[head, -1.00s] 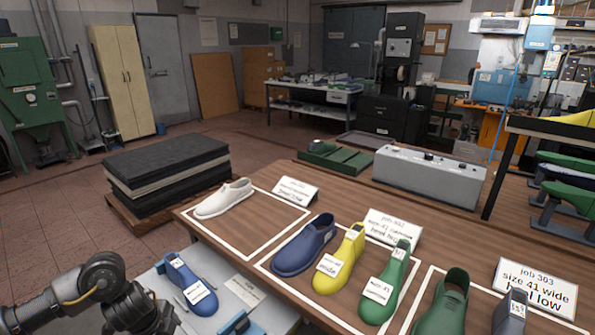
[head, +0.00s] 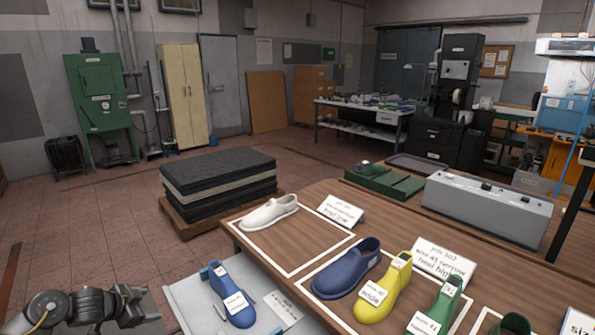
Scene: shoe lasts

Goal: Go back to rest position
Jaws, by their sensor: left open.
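My left gripper (head: 132,305) shows at the lower left, on the end of my dark jointed arm. It is open and nothing shows between its jaws. A blue shoe last (head: 231,294) with a white label lies on the pale side tray (head: 188,297), to the right of the gripper and apart from it. My right gripper is out of view.
The wooden table (head: 319,192) bears a white shoe (head: 269,213), a dark blue shoe (head: 346,269), a yellow last (head: 384,292) and a green last (head: 437,310), near white job cards. A black mat stack (head: 219,177) stands on the floor behind. Open floor lies left.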

